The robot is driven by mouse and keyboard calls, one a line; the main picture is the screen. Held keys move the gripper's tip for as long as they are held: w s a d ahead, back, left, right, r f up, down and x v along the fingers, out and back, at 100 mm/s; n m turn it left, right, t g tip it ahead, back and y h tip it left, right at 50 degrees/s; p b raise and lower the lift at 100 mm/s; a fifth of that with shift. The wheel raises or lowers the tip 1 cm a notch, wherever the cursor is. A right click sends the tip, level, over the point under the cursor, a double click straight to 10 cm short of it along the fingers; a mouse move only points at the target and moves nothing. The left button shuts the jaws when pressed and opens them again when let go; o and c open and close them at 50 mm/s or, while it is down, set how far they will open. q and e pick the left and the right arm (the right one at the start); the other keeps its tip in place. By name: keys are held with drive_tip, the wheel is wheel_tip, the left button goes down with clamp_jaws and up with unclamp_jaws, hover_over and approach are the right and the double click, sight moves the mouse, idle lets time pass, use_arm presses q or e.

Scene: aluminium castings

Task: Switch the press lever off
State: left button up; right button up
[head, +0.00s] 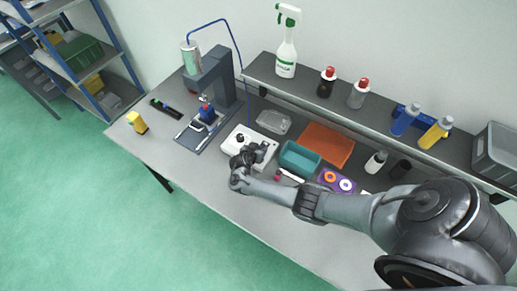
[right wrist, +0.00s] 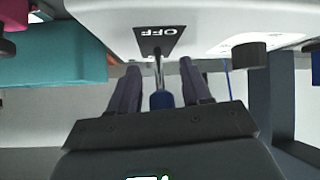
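The white control box (head: 238,134) stands on the bench right of the grey press (head: 217,85). In the right wrist view the box (right wrist: 105,14) fills the top, with a black plate reading OFF (right wrist: 152,38), upside down. The lever, a thin metal rod with a blue knob (right wrist: 161,99), reaches from that plate between my fingers. My right gripper (right wrist: 160,66) is open, one finger on each side of the lever with gaps showing. In the head view my right gripper (head: 252,155) is at the box and hides part of it, including the lever. My left gripper is out of view.
A teal bin (head: 300,158) stands close right of the box; it also shows in the right wrist view (right wrist: 50,55). A clear tray (head: 273,122) and an orange mat (head: 326,145) lie behind. A shelf with bottles runs along the back.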

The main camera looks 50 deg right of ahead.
drive_tip(key=p+v, duration=0.2)
drive_tip(key=v, duration=0.9)
drive_tip(key=shift+f, duration=0.1)
idle(0.5)
